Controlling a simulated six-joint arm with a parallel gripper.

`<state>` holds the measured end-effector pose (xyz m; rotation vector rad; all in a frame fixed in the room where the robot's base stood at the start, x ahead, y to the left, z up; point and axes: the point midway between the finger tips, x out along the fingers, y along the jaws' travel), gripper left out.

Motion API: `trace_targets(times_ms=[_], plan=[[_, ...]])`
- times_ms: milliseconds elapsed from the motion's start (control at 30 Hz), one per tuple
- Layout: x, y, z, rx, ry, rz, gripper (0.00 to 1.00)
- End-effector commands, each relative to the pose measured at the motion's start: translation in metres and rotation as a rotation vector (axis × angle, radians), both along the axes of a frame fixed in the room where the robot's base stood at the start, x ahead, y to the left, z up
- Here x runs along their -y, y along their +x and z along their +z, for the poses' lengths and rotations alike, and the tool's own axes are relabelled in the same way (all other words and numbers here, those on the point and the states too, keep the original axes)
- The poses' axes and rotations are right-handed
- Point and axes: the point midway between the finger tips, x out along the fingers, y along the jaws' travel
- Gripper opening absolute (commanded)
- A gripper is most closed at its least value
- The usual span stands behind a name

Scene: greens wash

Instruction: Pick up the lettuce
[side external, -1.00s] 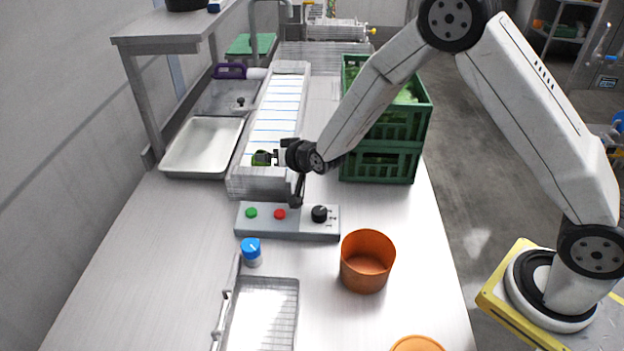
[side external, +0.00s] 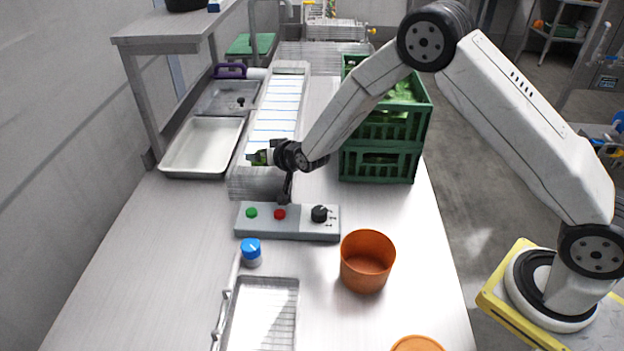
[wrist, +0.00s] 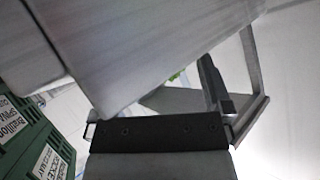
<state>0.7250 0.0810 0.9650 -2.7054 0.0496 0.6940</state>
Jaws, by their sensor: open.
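Leafy green lettuce (side external: 402,90) shows in the top of the green crate at the back right in the side view. My gripper (side external: 268,157) is low over the near part of the long white trough with blue crossbars, left of the crate. It is open. A small green patch (side external: 258,157) shows at its tips; I cannot tell whether it is lettuce. In the wrist view a small bit of green (wrist: 176,75) shows behind a large grey shape, which hides most of the space ahead of the gripper.
The stacked green crates (side external: 380,165) stand right of the trough (side external: 270,125). A grey control box (side external: 290,232) with buttons and a knob sits in front of it. Pale trays (side external: 203,146) lie left. An orange pot (side external: 367,270), blue-capped item (side external: 251,250) and wire basket (side external: 262,315) are nearer.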

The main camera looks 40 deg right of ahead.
Motion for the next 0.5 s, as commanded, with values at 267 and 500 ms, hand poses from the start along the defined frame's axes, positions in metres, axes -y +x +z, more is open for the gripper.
trace_targets(times_ms=[267, 500], plan=[[0.0, -0.0001, 0.0002, 0.0, 0.0, 0.0, 0.59], [-0.0002, 0.0001, 0.0006, 0.001, 0.0, 0.0, 0.22]])
